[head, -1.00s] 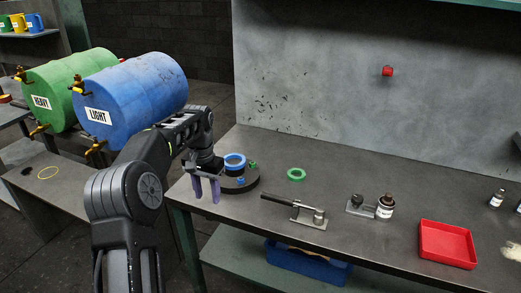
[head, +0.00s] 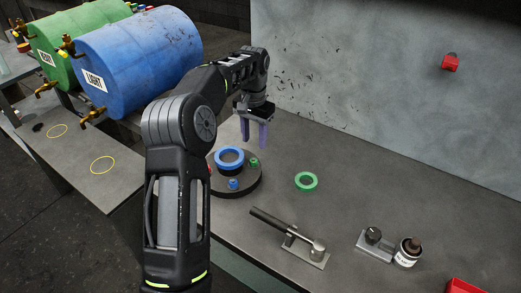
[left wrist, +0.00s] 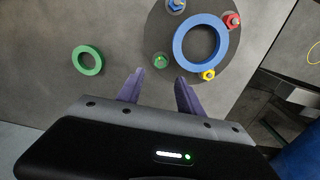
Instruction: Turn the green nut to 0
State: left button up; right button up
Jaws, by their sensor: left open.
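The green nut (head: 254,163) sits on the rim of a dark round base (head: 247,184) on the bench. In the left wrist view the green nut (left wrist: 160,61) looks rounded and dark green; any marking on it is too small to read. My left gripper (head: 254,146) is open and empty, its purple fingers pointing down above the far side of the base, near the green nut. In the left wrist view its fingertips (left wrist: 160,78) stand apart, with the green nut showing beyond the gap between them. My right gripper is not in view.
A blue ring (head: 230,150) sits on the base, with a blue nut (head: 233,183), a red nut (left wrist: 232,20) and a yellow nut (left wrist: 208,74) around it. A loose green ring (head: 306,181), a lever clamp (head: 305,248) and a bottle (head: 408,254) stand to the right.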

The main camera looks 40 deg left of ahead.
aim_at(254, 159)
pick_arm(q)
jog(key=shift+s+r, duration=0.1)
jog(key=shift+s, duration=0.1)
jog(key=shift+w+f, duration=0.1)
jog(key=shift+f, duration=0.3)
jog(key=shift+f+p, duration=0.8)
jog(key=shift+f, duration=2.8)
grip_shut()
